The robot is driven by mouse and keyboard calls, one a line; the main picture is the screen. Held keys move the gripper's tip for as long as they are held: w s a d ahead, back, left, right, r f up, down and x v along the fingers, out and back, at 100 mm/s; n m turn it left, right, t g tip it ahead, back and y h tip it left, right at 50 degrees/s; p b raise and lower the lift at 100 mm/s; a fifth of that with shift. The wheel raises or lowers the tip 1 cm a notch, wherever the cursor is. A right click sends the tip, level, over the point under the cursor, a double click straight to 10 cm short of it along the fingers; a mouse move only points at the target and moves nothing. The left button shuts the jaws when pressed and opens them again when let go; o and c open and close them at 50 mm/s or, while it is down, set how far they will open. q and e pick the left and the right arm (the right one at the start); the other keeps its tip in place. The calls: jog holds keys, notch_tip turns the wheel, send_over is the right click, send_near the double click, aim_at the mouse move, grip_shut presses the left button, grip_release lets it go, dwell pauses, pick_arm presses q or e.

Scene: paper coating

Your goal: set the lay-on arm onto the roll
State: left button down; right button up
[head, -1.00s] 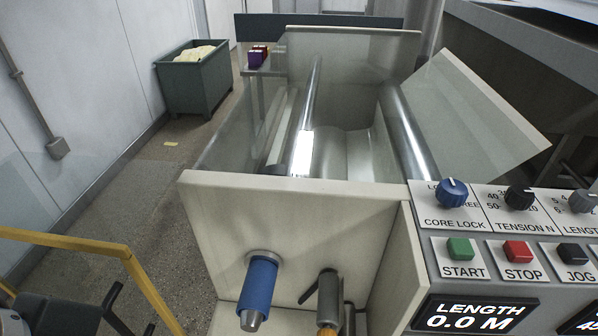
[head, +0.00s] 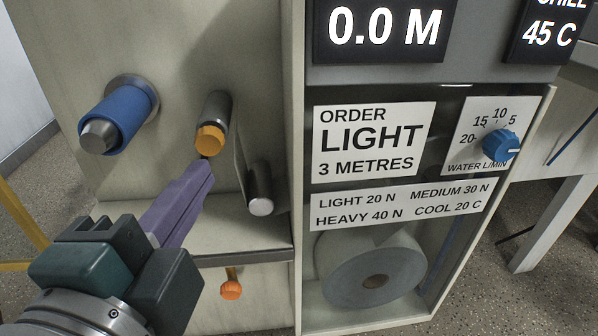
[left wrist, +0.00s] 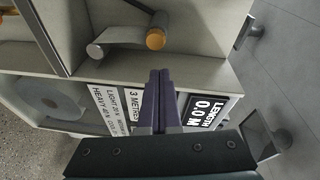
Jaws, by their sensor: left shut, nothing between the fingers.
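My left gripper (head: 206,166) has purple fingers, shut and empty. Its tips are just below the orange end of a short dark roller (head: 212,122) on the pale machine face; whether they touch is unclear. In the left wrist view the shut fingertips (left wrist: 159,74) point toward that orange end (left wrist: 155,40). A flat plate runs from this roller to a lower metal roller (head: 260,188); together they look like the lay-on arm. A blue sleeve on a metal shaft (head: 118,118) sticks out at upper left. Which part is the roll is unclear. My right gripper is out of view.
An orange knob (head: 231,290) sits on the lower face. A paper roll (head: 372,272) stands inside the cabinet at right, below the order card (head: 372,143). A blue water dial (head: 502,146) is farther right. A yellow rail (head: 20,225) is at left.

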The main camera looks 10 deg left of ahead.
aim_at(215, 121)
pick_arm(q)
jog(key=w+d+f+m+t+h, duration=0.1)
jog(key=w+d+f+m+h, duration=0.2)
jog(key=w, duration=0.6)
jog(key=a, duration=0.1)
jog(key=a+r, duration=0.1)
jog(key=a+y, duration=0.1)
jog(key=shift+s+r, duration=0.15)
jog(key=shift+s, duration=0.15)
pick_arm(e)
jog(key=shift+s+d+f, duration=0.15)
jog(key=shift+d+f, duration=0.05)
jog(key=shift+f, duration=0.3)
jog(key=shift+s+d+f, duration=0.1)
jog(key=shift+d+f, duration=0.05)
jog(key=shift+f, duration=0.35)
pick_arm(q)
jog(key=shift+a+b, duration=0.1)
jog(key=shift+b, duration=0.25)
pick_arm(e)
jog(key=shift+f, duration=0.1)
